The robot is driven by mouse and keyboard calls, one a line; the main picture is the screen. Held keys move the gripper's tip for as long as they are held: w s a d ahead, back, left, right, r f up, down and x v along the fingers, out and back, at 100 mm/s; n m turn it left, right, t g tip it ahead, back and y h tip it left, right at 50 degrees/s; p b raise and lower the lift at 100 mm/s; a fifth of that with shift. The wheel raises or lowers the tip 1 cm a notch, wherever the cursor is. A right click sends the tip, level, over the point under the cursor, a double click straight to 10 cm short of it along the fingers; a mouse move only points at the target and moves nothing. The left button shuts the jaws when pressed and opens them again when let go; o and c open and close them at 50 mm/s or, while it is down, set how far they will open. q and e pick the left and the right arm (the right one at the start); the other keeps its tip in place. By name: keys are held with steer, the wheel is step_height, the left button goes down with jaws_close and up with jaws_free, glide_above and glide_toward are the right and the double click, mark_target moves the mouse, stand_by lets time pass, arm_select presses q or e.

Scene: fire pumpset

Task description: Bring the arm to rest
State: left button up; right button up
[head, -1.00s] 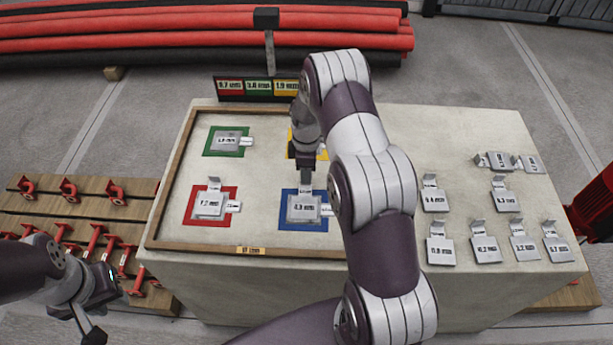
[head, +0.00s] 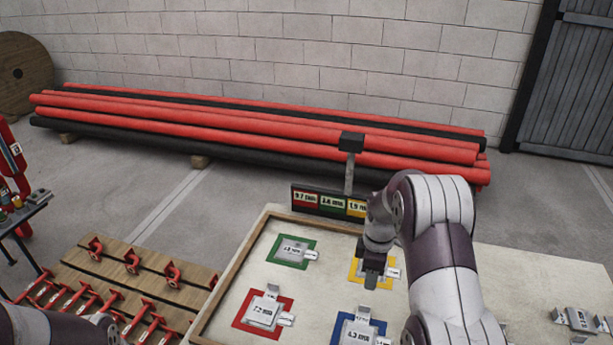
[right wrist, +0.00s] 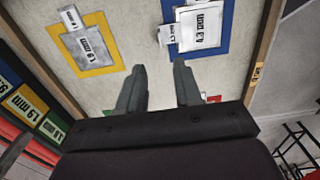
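My right gripper (head: 371,281) is above the framed board, in front of the yellow square (head: 357,281). In the right wrist view its two fingers (right wrist: 160,88) are apart with nothing between them. A metal plate marked 4.3 (head: 357,335) lies on the blue square (head: 337,328); both also show in the right wrist view. Other plates lie on the green (head: 293,250), red (head: 262,312) and yellow squares. My left arm shows only at the bottom left edge; its fingers are out of the picture.
A small sign (head: 328,202) on a post stands behind the board's wooden rim (head: 236,268). More metal plates (head: 580,319) lie at the right of the table. Red valve parts (head: 132,262) lie on a pallet at the left. Red and black pipes (head: 260,135) lie along the wall.

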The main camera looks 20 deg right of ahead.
steer(key=s+a+r+m+p, duration=0.1)
steer(key=s+a+r+m, duration=0.2)
steer(key=s, duration=0.3)
steer(key=s+a+r+m+t+p, duration=0.1)
steer(key=s+a+r+m, duration=0.2)
steer(key=s, duration=0.4)
steer(key=s+a+r+m, duration=0.4)
steer(key=s+a+m, duration=0.1)
steer(key=s+a, duration=0.1)
steer(key=shift+s+a+p, duration=0.2)
steer(key=shift+s+p, duration=0.2)
steer(key=shift+r, duration=0.1)
